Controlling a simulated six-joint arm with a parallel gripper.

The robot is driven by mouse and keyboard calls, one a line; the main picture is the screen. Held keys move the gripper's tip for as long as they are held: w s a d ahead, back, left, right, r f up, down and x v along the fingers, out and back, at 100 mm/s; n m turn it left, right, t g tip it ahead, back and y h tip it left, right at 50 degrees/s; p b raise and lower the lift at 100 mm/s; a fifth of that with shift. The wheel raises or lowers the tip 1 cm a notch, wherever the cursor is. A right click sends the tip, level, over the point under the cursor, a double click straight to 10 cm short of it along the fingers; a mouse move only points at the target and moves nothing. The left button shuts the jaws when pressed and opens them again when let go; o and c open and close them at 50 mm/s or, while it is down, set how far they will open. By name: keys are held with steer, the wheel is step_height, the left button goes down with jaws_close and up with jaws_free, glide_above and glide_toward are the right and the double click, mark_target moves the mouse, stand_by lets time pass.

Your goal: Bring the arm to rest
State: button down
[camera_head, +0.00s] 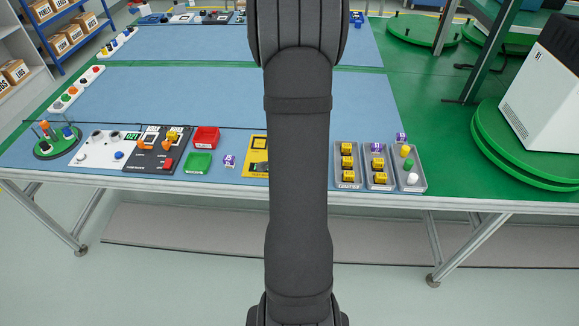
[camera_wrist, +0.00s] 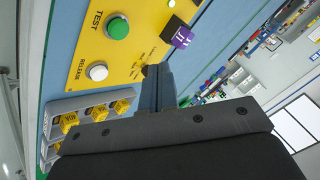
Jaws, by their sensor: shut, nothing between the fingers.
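My gripper (camera_wrist: 158,72) shows in the wrist view with its fingers together and nothing between them. It points over the lower edge of a yellow panel (camera_wrist: 140,45), apart from the buttons. In the head view my dark arm runs down the middle, and the gripper cannot be made out there. The panel carries a green TEST button (camera_wrist: 118,28) and a white RELEASE button (camera_wrist: 97,71).
The blue bench (camera_head: 180,90) is mostly bare behind its front row. Grey trays (camera_head: 347,184) with yellow blocks stand right of my arm.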

steer(key=shift+f, duration=0.15)
steer(key=shift+f, duration=0.95)
steer(key=shift+r, duration=3)
steer(key=shift+f, duration=0.1)
